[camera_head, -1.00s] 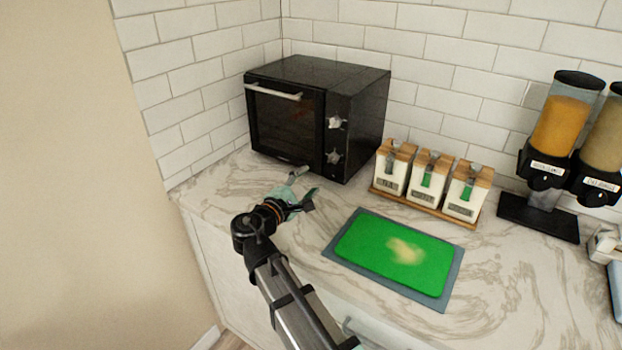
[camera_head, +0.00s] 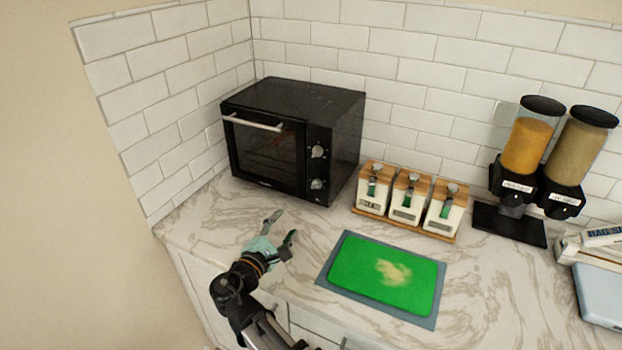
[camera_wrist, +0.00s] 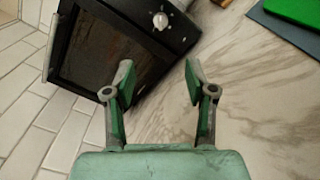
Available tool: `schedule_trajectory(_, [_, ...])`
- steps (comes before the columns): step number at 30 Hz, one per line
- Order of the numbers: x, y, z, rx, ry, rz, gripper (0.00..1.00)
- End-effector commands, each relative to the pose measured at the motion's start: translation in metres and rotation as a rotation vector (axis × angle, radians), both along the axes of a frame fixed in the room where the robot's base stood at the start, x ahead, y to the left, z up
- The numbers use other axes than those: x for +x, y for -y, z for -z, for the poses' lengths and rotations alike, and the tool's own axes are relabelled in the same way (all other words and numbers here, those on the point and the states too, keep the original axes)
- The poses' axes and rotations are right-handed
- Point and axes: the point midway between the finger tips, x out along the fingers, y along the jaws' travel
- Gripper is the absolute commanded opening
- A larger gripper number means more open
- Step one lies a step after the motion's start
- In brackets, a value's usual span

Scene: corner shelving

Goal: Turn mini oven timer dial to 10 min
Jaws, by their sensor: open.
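The black mini oven (camera_head: 262,140) stands in the counter corner, its door with a light handle (camera_head: 252,123) shut. Its front panel carries an upper dial (camera_head: 318,152) and a lower dial (camera_head: 317,184); their markings are too small to read, and I cannot tell which is the timer. In the wrist view the oven (camera_wrist: 110,45) lies tilted at the upper left, with one dial (camera_wrist: 160,20) showing. My gripper (camera_head: 281,226) is open and empty over the counter, in front of and below the oven. Its spread fingers also show in the wrist view (camera_wrist: 158,82), apart from the dials.
A green cutting board (camera_head: 385,274) lies on a grey mat right of my gripper. Several white canisters (camera_head: 408,198) on a wooden tray stand right of the oven. Cereal dispensers (camera_head: 530,150) stand farther right. The counter (camera_head: 235,200) before the oven is clear.

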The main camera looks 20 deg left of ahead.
Motion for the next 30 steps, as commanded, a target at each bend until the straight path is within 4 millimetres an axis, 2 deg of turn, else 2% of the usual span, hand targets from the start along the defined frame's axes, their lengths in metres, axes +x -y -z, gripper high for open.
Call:
schedule_trajectory(8, [0.037, 0.003, -0.002, 0.001, 0.002, 0.007, 0.55])
schedule_trajectory(24, [0.14, 0.015, -0.002, 0.0, 0.002, 0.005, 0.55])
schedule_trajectory(30, [0.163, 0.019, -0.001, 0.002, 0.001, 0.004, 0.55])
